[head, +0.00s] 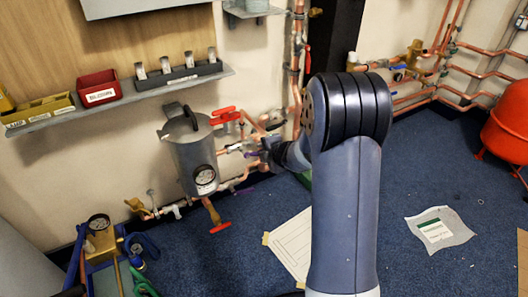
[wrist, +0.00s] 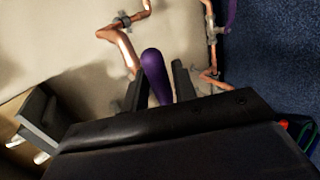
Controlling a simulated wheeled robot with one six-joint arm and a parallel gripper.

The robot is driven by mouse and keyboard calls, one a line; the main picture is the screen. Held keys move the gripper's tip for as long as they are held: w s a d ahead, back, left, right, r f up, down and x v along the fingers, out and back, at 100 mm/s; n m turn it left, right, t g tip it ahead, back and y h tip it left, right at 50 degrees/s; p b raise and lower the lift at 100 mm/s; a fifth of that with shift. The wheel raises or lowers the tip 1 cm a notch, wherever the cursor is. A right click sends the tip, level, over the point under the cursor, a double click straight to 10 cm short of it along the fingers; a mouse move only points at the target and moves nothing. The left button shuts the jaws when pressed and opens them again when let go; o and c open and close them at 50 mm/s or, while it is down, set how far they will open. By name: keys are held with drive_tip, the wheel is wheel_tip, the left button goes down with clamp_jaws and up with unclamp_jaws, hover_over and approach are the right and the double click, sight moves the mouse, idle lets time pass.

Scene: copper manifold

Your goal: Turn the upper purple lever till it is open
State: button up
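A purple lever (wrist: 154,70) stands between the two fingers of my gripper (wrist: 160,78) in the wrist view. The fingers are apart on either side of it, with a narrow gap showing on the right; I cannot tell whether the left one touches. A second purple lever (wrist: 232,14) shows at the top right of the wrist view, apart from the gripper. In the head view, a small purple piece (head: 250,155) shows beside the copper pipes, left of my arm's end. My arm hides much of this area, and the fingers are hard to make out there.
A grey tank (head: 192,155) with a gauge stands left of the pipes, with red handles (head: 224,116) above and a red handle (head: 220,228) below. Copper pipes (wrist: 122,48) run close to the gripper. Paper (head: 292,245) lies on the blue floor.

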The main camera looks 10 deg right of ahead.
drive_tip(key=shift+o, duration=0.9)
drive_tip(key=p+v, duration=0.3)
drive_tip(key=v, duration=0.7)
drive_tip(key=shift+s+r+p, duration=0.2)
drive_tip(key=shift+s+p, duration=0.15)
drive_tip(key=shift+w+d+f, duration=0.1)
drive_tip(key=b+x, duration=0.3)
drive_tip(key=x, duration=0.7)
drive_tip(key=shift+w+f+b, duration=0.15)
drive_tip(key=shift+w+b, duration=0.05)
drive_tip(key=shift+b, duration=0.2)
drive_tip(key=shift+w, duration=0.1)
